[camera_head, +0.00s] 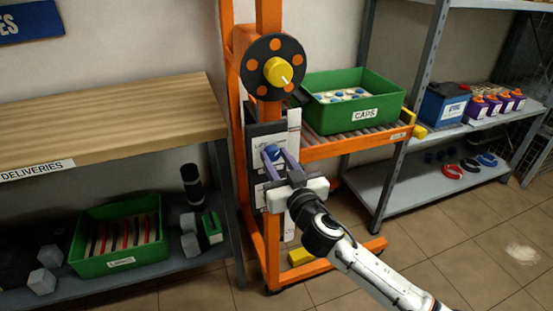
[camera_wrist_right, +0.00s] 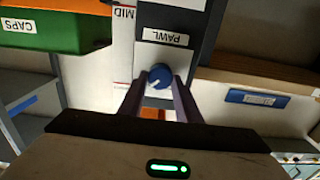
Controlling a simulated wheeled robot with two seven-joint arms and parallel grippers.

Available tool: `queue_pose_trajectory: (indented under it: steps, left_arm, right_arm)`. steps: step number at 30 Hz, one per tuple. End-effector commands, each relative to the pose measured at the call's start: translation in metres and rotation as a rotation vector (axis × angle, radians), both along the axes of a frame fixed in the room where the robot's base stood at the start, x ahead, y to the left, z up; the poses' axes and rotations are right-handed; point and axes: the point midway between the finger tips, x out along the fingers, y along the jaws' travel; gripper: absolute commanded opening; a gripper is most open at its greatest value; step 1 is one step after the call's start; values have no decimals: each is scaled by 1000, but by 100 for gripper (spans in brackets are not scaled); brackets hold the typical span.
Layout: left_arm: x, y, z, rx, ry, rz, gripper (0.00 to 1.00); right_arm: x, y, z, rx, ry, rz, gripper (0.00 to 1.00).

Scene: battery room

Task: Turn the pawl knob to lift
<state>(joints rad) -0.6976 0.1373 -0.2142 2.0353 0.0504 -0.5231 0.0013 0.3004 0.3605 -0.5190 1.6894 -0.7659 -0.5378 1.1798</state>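In the head view the knob (camera_head: 271,151) shows on the orange lift's front panel, partly hidden by my fingers. My right gripper (camera_head: 279,157) is open in front of it. In the wrist view its two purple fingers (camera_wrist_right: 160,88) lie on either side of the knob; whether they touch it I cannot tell. My left gripper is not in view.
A black disc with a yellow hub (camera_head: 278,71) sits above the panel. A green CAPS crate (camera_head: 352,117) stands on the roller shelf at right. A wooden DELIVERIES bench (camera_head: 110,120) stands close at left. Metal shelving (camera_head: 430,185) stands further right; tiled floor is clear at lower right.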

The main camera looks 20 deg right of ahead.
Motion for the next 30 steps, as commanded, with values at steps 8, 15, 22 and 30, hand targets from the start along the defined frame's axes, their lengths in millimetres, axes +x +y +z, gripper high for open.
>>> queue_pose_trajectory:
  steps: [8, 15, 22, 30]
  left_arm:
    - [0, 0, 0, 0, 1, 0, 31]
    - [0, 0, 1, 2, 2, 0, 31]
    - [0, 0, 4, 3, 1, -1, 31]
    - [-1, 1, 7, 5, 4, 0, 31]
  right_arm:
    - [0, 0, 0, -6, 0, 0, 8]
    - [0, 0, 1, -82, -4, 0, 8]
    - [0, 1, 1, -251, -9, -1, 8]
    - [0, 1, 1, -507, -17, -2, 8]
